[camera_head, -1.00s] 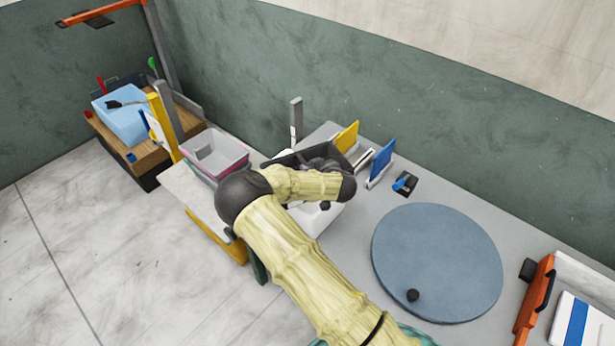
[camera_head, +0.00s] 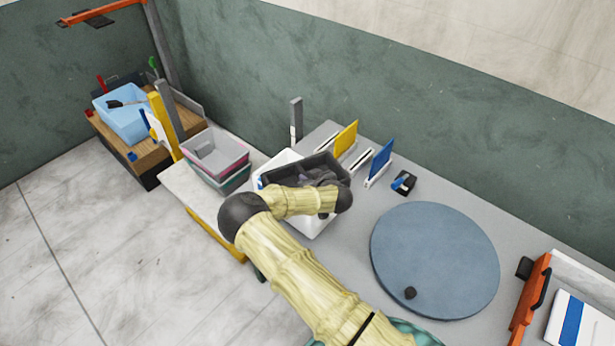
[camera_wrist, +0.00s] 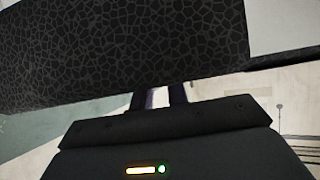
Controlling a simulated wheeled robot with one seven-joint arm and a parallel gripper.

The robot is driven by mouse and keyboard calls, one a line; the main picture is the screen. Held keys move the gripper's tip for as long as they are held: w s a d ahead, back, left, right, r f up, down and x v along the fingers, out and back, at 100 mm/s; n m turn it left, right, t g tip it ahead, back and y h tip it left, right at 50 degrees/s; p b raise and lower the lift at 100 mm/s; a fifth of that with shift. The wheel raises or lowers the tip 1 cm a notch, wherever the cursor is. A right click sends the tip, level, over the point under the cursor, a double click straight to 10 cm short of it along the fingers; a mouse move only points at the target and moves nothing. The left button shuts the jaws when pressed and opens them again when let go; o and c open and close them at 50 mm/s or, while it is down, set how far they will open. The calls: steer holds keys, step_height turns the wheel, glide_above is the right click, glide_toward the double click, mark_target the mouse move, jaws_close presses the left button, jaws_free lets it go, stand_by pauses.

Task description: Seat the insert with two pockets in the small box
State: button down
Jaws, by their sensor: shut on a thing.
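My gripper (camera_wrist: 160,98) is shut on a dark grey foam insert (camera_wrist: 120,50), whose cell-patterned face fills the upper wrist view. In the head view the dark insert (camera_head: 276,174) is held at the far left end of the grey table, partly behind my arm; its pockets cannot be made out clearly. A white box-like thing (camera_head: 317,222) lies beneath and around it, mostly covered. I cannot tell whether the insert touches it, or whether it is the small box. My fingers are hidden in the head view.
A yellow panel (camera_head: 346,138) and a blue panel (camera_head: 381,160) stand upright behind the insert. A blue-grey disc (camera_head: 435,255) with a black knob lies to the right. Stacked pink-rimmed and teal bins (camera_head: 217,158) stand left. An orange-handled tool (camera_head: 530,300) lies far right.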

steer(key=shift+f, duration=0.35)
steer(key=shift+f+b, duration=0.25)
steer(key=shift+b, duration=0.1)
steer(key=c, duration=1.4)
jaws_free()
steer(key=shift+r+p, duration=0.45)
steer(key=shift+r, duration=0.2)
steer(key=b+v, duration=0.3)
steer(key=v, duration=0.9)
steer(key=shift+b, duration=0.35)
